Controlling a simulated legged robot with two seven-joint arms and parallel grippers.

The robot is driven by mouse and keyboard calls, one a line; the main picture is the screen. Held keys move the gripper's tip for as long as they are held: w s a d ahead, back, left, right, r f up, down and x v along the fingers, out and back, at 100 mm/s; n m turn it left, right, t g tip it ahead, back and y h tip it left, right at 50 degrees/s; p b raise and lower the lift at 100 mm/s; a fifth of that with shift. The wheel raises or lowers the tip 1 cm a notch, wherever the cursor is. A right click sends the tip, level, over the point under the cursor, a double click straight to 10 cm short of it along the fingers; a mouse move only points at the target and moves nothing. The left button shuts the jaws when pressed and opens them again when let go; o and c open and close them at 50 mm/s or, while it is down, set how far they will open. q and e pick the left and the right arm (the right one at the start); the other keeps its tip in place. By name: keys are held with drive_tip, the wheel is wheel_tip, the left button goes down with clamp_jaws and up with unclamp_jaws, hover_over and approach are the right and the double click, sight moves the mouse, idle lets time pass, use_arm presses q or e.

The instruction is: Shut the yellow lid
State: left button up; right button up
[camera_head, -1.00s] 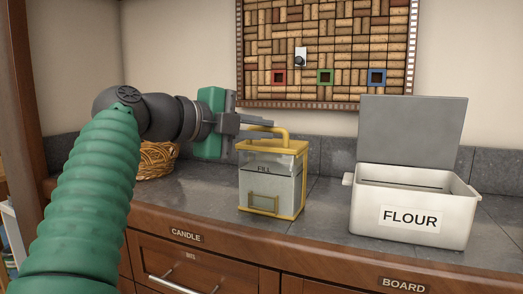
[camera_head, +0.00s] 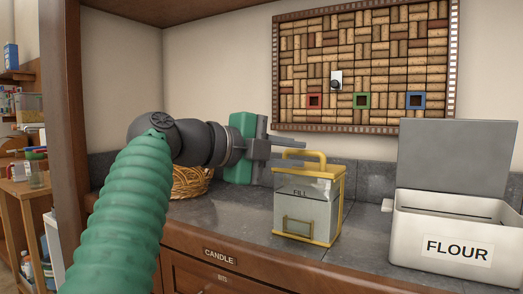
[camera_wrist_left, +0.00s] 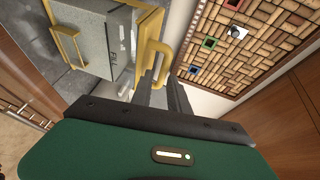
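A clear box (camera_head: 300,208) with a yellow frame and a "FILL" label stands on the grey counter. Its yellow lid (camera_head: 318,172), with a raised yellow handle, sits across the top and looks down or nearly down; I cannot tell if it is fully seated. In the left wrist view the box (camera_wrist_left: 100,42) and the yellow handle (camera_wrist_left: 154,62) show ahead of my fingers. My left gripper (camera_head: 300,148) is open, its two fingers apart at the handle. I cannot tell whether they touch it. My right gripper is not in view.
A white FLOUR bin (camera_head: 450,240) with its grey lid raised stands to the right of the box. A wicker basket (camera_head: 190,183) is behind my left arm. A cork board (camera_head: 365,65) hangs on the wall behind. Bare counter (camera_head: 362,215) lies between box and bin.

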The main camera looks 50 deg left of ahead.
use_arm(q)
drive_tip(key=p+v, duration=0.3)
drive_tip(key=v, duration=1.2)
drive_tip(key=shift+s+p, duration=0.25)
drive_tip(key=shift+p, duration=0.05)
drive_tip(key=shift+a+f, duration=0.1)
